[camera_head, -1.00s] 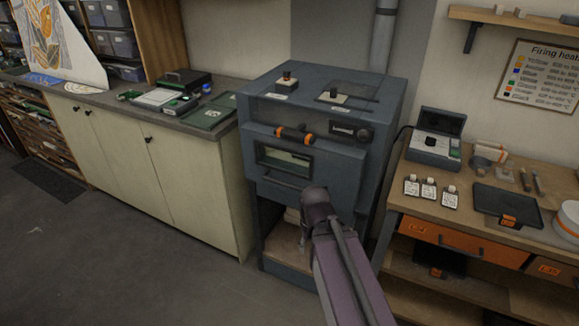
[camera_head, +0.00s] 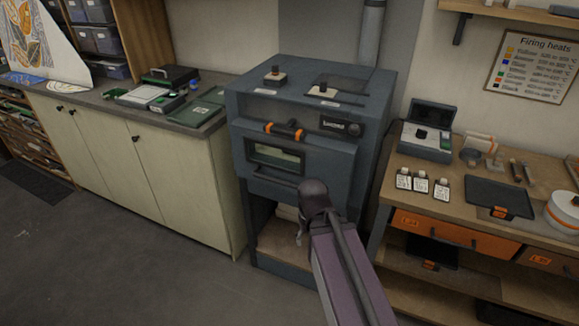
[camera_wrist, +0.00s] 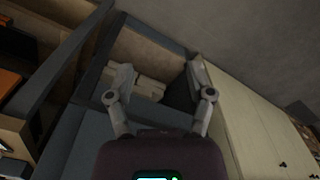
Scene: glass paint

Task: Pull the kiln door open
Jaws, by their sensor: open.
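The kiln (camera_head: 357,92) is a blue-grey metal cabinet. Its front door (camera_head: 322,168) looks shut in the head view and has a dark glass window (camera_head: 274,155). A dark bar handle with orange bands (camera_head: 284,130) sits above the window. My gripper (camera_head: 300,236) is low in front of the kiln, below and to the right of the handle and apart from it. In the wrist view my gripper (camera_wrist: 160,78) has its two fingers spread with nothing held. Behind them is the kiln's open lower bay with pale blocks (camera_wrist: 150,87).
A cream cupboard (camera_head: 170,170) with a grey worktop stands left of the kiln. A wooden bench (camera_head: 455,185) with orange drawers (camera_head: 455,235) stands to the right, carrying tools and a dark tray (camera_head: 498,196). The floor (camera_head: 120,270) at front left is clear.

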